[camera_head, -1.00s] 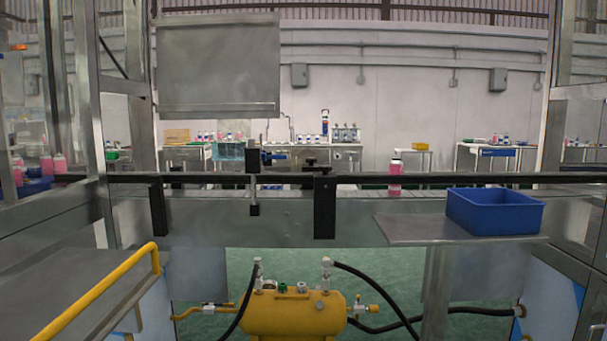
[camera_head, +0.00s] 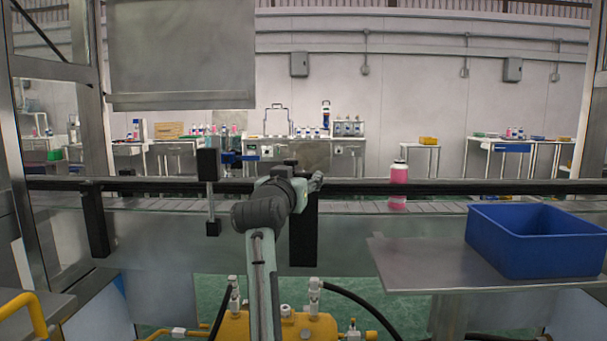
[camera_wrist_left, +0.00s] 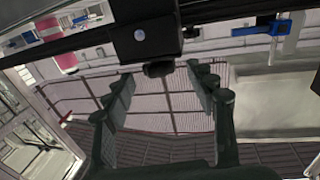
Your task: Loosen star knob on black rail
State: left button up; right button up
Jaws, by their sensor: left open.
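The black rail (camera_head: 450,187) runs across the head view above the conveyor. A black bracket (camera_head: 304,238) hangs from it near the middle. In the left wrist view, a black block (camera_wrist_left: 145,38) with a round silver bolt head sits on the rail. A dark rounded knob (camera_wrist_left: 158,69) sticks out below this block; its star shape is not clear. My left gripper (camera_head: 316,182) is at the rail by the bracket and hides part of it. In the wrist view, the left gripper (camera_wrist_left: 160,76) is open and empty, with the knob between and just beyond its fingertips. My right gripper is out of view.
A blue bin (camera_head: 535,240) stands on a metal shelf (camera_head: 415,270) at the right. A pink bottle (camera_head: 398,178) is behind the rail. A black sensor post with a blue part (camera_head: 236,158) is left of my gripper. A yellow tank (camera_head: 270,325) with hoses lies below.

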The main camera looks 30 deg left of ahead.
aim_at(301, 176)
pick_arm(q)
jog(key=x, duration=0.3)
jog(key=shift+w+a, duration=0.15)
jog(key=shift+w, duration=0.3)
jog(key=c, duration=1.2)
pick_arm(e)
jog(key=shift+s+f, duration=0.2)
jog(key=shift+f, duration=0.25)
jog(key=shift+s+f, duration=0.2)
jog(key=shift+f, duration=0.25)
